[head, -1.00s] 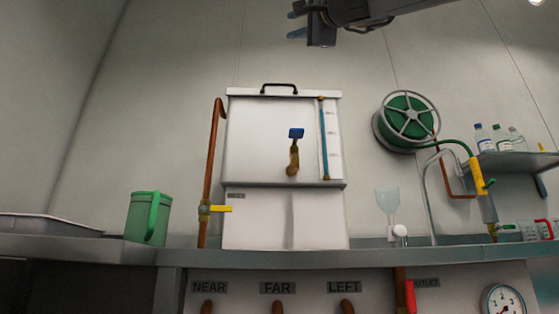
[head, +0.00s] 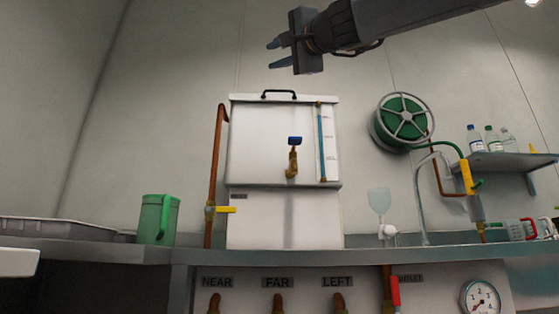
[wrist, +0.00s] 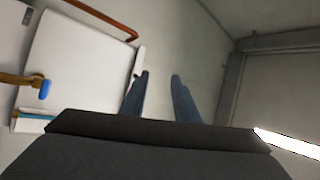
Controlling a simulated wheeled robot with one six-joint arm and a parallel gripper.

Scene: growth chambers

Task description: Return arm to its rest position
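My gripper (head: 275,54) shows at the top of the head view, in front of the wall and above the white tank (head: 262,220). It points left. Its two blue-grey fingers stand apart with nothing between them. In the wrist view the fingers of my gripper (wrist: 160,95) are also apart and empty, with plain wall beyond. The white tank (wrist: 75,65) fills the left of the wrist view, with its brass tap and blue handle (wrist: 45,90).
A green jug (head: 157,220) stands on the counter left of the tank. A hose reel (head: 403,122) hangs on the wall at right, by a shelf (head: 515,160) with bottles. Valves labelled NEAR, FAR and LEFT sit below. The space around my gripper looks clear.

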